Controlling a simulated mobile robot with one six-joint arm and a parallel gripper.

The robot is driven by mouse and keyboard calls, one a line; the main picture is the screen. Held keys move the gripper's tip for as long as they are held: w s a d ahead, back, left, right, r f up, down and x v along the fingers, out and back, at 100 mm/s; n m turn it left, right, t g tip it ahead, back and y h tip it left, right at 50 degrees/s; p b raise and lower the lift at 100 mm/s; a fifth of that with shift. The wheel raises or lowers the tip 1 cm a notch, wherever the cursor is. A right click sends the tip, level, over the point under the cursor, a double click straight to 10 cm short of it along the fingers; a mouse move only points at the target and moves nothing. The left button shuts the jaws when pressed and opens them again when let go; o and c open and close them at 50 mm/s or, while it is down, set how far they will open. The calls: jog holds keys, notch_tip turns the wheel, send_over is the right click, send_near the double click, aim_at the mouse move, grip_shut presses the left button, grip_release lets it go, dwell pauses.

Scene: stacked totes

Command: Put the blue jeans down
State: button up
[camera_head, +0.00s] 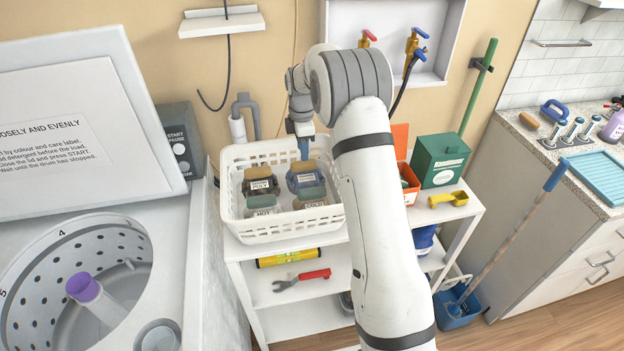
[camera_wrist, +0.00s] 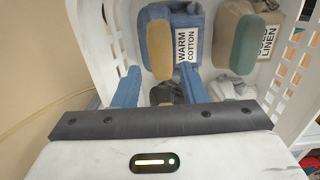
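My gripper (camera_head: 304,147) points down over the back of the white basket. In the wrist view its two blue fingers (camera_wrist: 162,87) stand wide apart, with nothing visibly clamped between them. A dark bundle (camera_wrist: 165,94) shows in the gap, seemingly below. In the basket, a blue cloth bundle with a tan top (camera_head: 304,181) also shows in the wrist view (camera_wrist: 186,20), labelled WARM COTTON. I cannot tell whether this is the blue jeans; no other jeans can be made out. A beige bundle with a green patch (camera_wrist: 250,20) lies beside it. The white basket (camera_head: 285,227) stands on a shelf unit.
An open washing machine (camera_head: 135,240) with a raised lid is at the left. Below are a yellow level (camera_head: 288,257) and a red-handled wrench (camera_head: 312,274). A counter (camera_head: 545,125) is at the right.

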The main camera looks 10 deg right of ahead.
aim_at(303, 163)
notch_tip(303, 163, down, 7)
jog(key=shift+r+p, duration=0.2)
jog(key=shift+p, duration=0.9)
grip_shut()
jog(key=shift+r, duration=0.1)
dwell(0.5)
